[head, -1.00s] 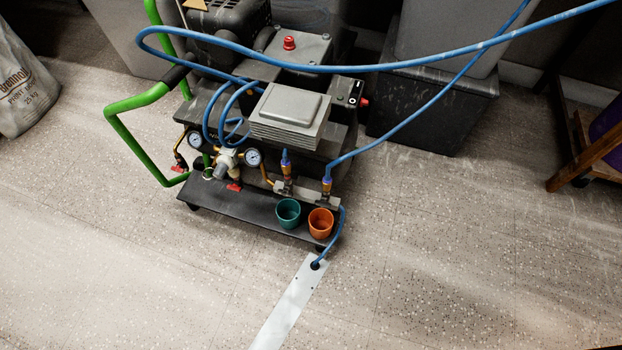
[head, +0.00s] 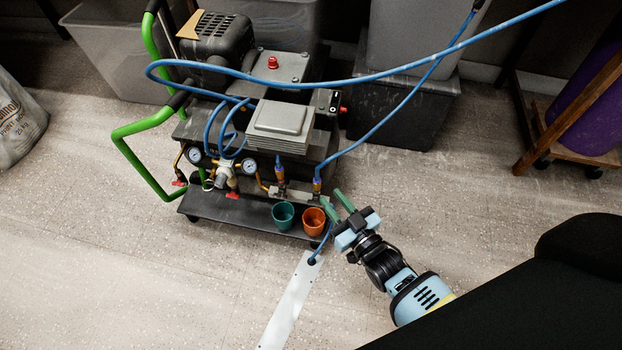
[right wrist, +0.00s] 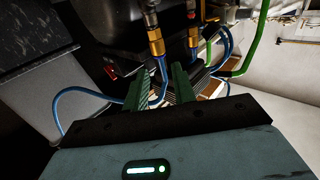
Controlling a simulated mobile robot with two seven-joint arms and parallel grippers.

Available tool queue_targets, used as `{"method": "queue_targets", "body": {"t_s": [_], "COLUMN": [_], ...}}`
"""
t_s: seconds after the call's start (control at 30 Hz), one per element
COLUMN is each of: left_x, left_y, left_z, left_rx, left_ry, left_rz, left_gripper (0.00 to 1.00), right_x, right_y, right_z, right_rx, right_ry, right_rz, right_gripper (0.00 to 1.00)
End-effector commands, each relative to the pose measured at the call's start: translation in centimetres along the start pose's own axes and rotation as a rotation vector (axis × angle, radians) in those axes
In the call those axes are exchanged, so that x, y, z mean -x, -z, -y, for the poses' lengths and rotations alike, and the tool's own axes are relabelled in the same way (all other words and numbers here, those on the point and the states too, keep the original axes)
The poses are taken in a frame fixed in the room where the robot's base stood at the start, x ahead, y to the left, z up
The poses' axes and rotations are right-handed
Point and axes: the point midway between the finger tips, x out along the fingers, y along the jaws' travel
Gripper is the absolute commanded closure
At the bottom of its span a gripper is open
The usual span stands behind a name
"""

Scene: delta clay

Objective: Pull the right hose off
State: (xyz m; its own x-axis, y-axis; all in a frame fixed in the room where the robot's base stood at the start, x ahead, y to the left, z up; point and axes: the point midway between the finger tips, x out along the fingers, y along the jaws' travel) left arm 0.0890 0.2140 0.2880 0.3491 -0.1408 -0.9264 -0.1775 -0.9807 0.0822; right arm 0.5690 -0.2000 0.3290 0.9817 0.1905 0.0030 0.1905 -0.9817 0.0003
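The right blue hose (head: 372,133) runs from the right brass fitting with a blue collar (head: 317,184) on the compressor (head: 281,125), up past the dark bin. A second fitting (head: 280,174) with a blue hose end stands to its left. My right gripper (head: 331,195) is open, its green fingers pointing at the right fitting from just below right. In the right wrist view the fingers (right wrist: 160,80) are apart; the right hose (right wrist: 82,91) crosses to the left and its fitting (right wrist: 156,45) shows near the fingertips. I see no grip on the hose. My left gripper is out of view.
A teal cup (head: 283,216) and an orange cup (head: 313,222) stand on the compressor's front shelf, close to my right gripper. A thin hose runs down to a white floor strip (head: 290,300). A dark bin (head: 405,115) stands behind right. Another blue hose (head: 430,70) arches overhead.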

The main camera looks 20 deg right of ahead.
Motion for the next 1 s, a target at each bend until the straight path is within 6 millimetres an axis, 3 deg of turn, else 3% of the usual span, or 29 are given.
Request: {"method": "queue_targets", "body": {"t_s": [0.17, 0.6, 1.0], "left_x": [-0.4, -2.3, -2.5], "left_y": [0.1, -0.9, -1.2], "left_z": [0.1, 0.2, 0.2], "left_rx": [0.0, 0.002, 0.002], "left_ry": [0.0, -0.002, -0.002], "left_rz": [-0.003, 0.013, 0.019], "left_gripper": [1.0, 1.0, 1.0], "right_x": [-0.8, -6.7, -7.8], "right_y": [-0.1, -0.3, -0.1], "right_z": [0.0, 0.0, 0.0], "right_rx": [-0.001, -0.001, -0.001], "right_ry": [0.0, 0.0, 0.0], "right_rz": [0.0, 0.002, 0.003], "right_gripper": [0.74, 0.74, 0.74]}}
